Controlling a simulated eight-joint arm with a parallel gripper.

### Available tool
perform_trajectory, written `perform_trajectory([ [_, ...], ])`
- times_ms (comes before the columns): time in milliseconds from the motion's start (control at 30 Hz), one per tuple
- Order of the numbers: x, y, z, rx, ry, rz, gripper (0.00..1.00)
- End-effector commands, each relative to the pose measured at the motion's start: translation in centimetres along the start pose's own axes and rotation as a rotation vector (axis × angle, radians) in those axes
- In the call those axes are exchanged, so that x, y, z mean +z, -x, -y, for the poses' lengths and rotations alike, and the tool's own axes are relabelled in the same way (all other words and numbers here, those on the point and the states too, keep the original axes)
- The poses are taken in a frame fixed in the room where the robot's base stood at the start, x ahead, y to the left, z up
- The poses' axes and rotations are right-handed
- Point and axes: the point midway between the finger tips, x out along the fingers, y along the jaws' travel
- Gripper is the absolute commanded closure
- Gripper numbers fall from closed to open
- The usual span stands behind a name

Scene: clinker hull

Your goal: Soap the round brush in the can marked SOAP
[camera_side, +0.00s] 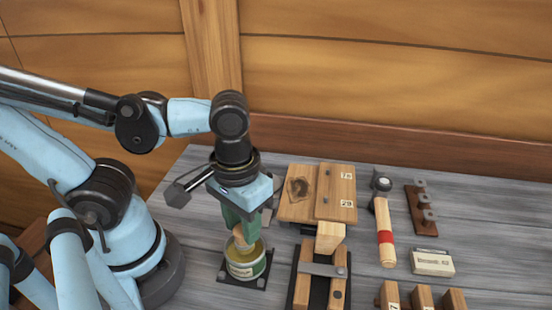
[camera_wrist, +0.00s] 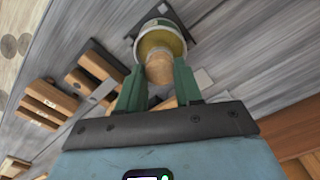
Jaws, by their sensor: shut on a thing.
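My gripper (camera_side: 241,228) has green fingers pointing down, shut on the round brush (camera_side: 239,240). Only the brush's pale wooden top shows; it also appears between the fingers in the wrist view (camera_wrist: 159,70). The brush is over the mouth of the can (camera_side: 246,268), and its lower part is hidden, so I cannot tell how deep it reaches. The can is open and round with a pale and green label whose lettering is too small to read. It stands upright on a dark square plate (camera_side: 262,284) and also shows in the wrist view (camera_wrist: 149,27).
Right of the can are a clamp fixture (camera_side: 322,270) with a wooden block and numbered planks (camera_side: 337,200). Farther right lie a hammer (camera_side: 385,235), a dark pegged strip (camera_side: 420,212) and a pale labelled block (camera_side: 432,263). Numbered wooden blocks (camera_side: 422,298) stand at the front. A plank wall rises behind.

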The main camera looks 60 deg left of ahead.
Motion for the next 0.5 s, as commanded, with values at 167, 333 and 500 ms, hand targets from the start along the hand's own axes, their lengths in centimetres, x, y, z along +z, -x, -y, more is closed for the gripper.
perform_trajectory([
  [167, 0.0, 1.4, 0.0, 0.000, 0.000, 0.000, 0.92],
  [333, 0.0, 2.6, 0.0, 0.000, 0.000, 0.000, 0.92],
  [500, 0.0, 3.9, 0.0, 0.000, 0.000, 0.000, 0.92],
])
